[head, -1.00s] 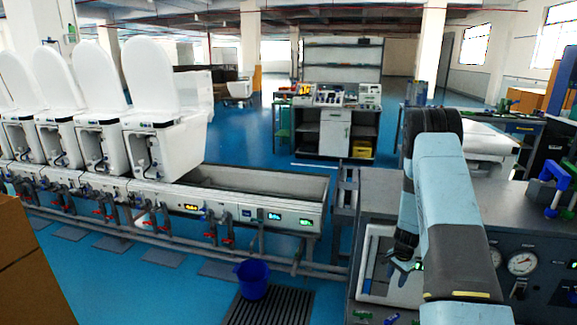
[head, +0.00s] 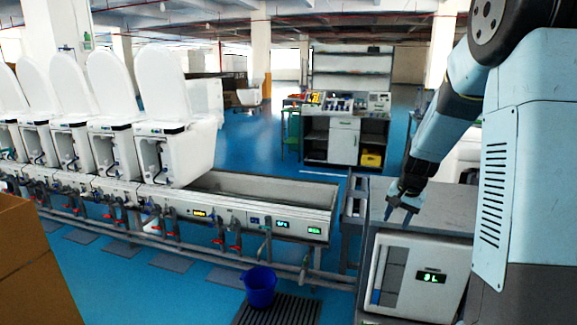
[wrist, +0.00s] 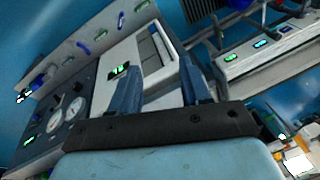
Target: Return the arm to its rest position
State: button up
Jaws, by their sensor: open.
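My gripper (head: 402,206) is in the head view at right of centre, above the grey bench and just over the top of a white panel box with a green display. My arm runs up from it to the upper right corner. In the wrist view my gripper (wrist: 165,90) shows two blue fingers standing apart with nothing between them. Beyond the fingers lies the white panel box (wrist: 128,68) with its lit display. The box also shows in the head view (head: 425,275).
A row of white toilets (head: 180,140) stands on the test line at left, with an empty grey trough (head: 260,190) beside it. A blue bucket (head: 259,287) sits on a floor grate. A workbench (head: 345,135) stands behind. Blue floor between them is clear.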

jog(key=s+a+r+n+t, duration=0.1)
jog(key=s+a+r+n, duration=0.4)
jog(key=s+r, duration=0.95)
jog(key=s+a+r+n+t, duration=0.1)
jog(key=s, duration=0.7)
jog(key=s+a+r, duration=0.2)
jog(key=s, duration=0.6)
jog(key=shift+a+n+t+h, duration=0.3)
jog(key=shift+n+t, duration=0.1)
